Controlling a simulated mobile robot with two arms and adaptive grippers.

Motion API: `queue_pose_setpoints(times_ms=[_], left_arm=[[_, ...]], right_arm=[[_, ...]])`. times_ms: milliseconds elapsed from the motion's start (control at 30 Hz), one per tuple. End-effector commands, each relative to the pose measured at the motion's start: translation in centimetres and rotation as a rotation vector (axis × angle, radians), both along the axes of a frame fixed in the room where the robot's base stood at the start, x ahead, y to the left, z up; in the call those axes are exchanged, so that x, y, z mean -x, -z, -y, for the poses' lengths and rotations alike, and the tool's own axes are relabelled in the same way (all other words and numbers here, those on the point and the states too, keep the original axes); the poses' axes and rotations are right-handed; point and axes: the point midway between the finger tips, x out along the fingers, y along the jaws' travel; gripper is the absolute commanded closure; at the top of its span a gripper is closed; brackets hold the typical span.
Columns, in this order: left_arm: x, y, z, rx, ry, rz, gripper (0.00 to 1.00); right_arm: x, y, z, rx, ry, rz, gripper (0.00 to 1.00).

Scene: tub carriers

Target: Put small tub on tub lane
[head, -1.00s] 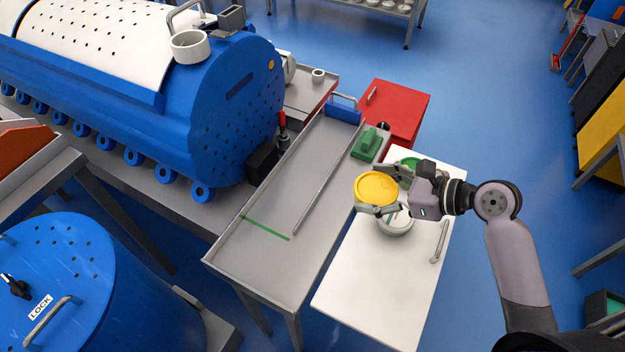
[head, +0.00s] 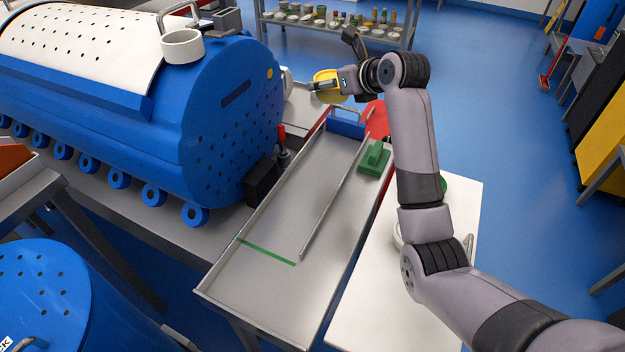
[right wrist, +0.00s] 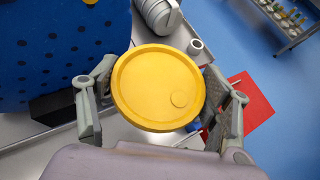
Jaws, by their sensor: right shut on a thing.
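A small round tub with a yellow lid (head: 327,82) is held in my right gripper (head: 326,88), raised near the far end of the grey tray. In the right wrist view the yellow lid (right wrist: 158,88) fills the space between the two fingers and faces the camera. The long grey tray, seemingly the tub lane (head: 265,285), lies between the blue drum and the white table. It has a thin lengthwise rail (head: 335,195) and a green cross line (head: 266,251). My left gripper is out of view.
A blue block with a handle (head: 345,122) stands at the tray's far end, and a green block (head: 374,158) beside its right edge. The large blue drum (head: 235,130) bounds the left.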

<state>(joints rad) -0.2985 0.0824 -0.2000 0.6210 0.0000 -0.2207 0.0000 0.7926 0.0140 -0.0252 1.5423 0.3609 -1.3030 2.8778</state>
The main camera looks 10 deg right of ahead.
Motion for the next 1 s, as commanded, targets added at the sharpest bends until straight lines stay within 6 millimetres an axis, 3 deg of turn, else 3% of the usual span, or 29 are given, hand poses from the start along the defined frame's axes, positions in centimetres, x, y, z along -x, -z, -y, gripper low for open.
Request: queue_pose_setpoints(times_ms=[100,433,1000], left_arm=[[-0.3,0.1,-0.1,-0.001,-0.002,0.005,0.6],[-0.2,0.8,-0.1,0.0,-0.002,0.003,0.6],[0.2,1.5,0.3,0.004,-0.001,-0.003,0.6]], right_arm=[[0.1,3.4,0.2,0.003,0.002,-0.007,0.62],[0.1,11.9,0.2,0.002,0.001,-0.004,0.62],[0.1,18.5,0.2,0.0,0.001,0.0,0.62]])
